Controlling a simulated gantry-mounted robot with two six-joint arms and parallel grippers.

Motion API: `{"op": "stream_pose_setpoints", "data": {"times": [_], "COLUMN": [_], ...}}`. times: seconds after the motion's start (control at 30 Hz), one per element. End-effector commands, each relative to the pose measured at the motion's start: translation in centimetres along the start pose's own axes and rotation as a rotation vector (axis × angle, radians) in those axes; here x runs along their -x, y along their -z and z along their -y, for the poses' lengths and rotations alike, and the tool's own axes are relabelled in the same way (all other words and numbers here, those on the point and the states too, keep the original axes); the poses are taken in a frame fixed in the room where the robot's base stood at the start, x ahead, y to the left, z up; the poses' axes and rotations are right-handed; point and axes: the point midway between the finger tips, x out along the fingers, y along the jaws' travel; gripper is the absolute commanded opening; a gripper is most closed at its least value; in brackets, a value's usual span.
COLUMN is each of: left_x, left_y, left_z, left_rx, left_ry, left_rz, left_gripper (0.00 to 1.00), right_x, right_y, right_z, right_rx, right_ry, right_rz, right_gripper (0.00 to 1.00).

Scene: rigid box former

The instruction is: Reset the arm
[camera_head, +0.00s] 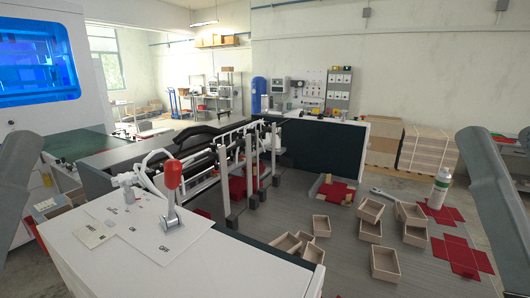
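Grey links of my own two arms rise at the far left and far right edges of the head view. Both grippers are outside the picture, so their fingers cannot be seen. A metal lever with a red knob (173,174) stands roughly upright on a white labelled plate (140,224). The plate lies on top of the white machine housing (190,262) in the foreground. Nothing touches the lever.
Several open boxes (385,262) lie scattered on the grey surface at right. Flat red blanks (460,254), a wrench (384,194) and a white bottle (439,187) lie or stand around them. Black machine rails (215,143) run behind the lever. Stacked cardboard (427,150) stands behind.

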Motion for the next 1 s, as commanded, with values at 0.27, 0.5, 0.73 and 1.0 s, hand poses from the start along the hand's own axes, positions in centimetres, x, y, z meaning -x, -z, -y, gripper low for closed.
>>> {"op": "stream_pose_setpoints", "data": {"times": [0.27,0.5,0.73,1.0], "left_x": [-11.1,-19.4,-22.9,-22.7], "left_y": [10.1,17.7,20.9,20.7], "left_z": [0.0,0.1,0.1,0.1], "left_rx": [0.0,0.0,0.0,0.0], "left_ry": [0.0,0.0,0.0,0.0], "left_rz": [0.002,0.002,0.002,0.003], "left_gripper": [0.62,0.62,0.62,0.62], "right_x": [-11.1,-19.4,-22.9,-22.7], "right_y": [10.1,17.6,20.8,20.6], "right_z": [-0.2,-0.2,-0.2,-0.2], "right_rx": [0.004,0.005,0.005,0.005], "right_ry": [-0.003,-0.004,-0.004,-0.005], "right_rz": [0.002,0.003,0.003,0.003], "right_gripper": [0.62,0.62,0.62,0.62]}}
